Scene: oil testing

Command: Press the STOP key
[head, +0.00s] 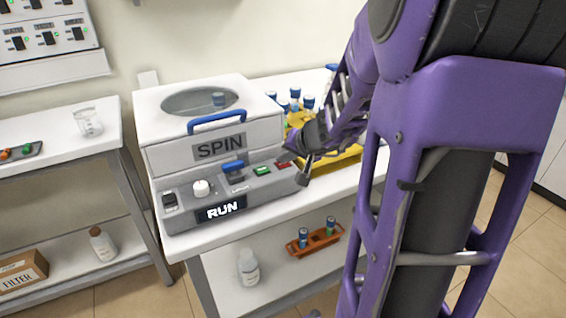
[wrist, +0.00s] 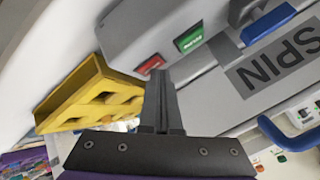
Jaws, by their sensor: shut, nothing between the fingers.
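The centrifuge (head: 215,155) is a white and grey machine marked SPIN, its lid shut, and its display (head: 220,210) reads RUN. On its sloped front panel, a red key (head: 284,165) sits right of a green key (head: 262,170). The red key also shows in the wrist view (wrist: 150,64), just beyond my fingertips; its lettering is too small to read. My gripper (head: 302,178) is shut and empty at the right end of the panel, close to the red key. I cannot tell whether the fingertips touch the panel.
A yellow rack (head: 335,163) with blue-capped tubes stands right of the machine, close behind my gripper; it also shows in the wrist view (wrist: 85,95). The panel also has a white knob (head: 201,188) and a blue-handled switch (head: 233,167). A beaker (head: 88,122) stands on the left table.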

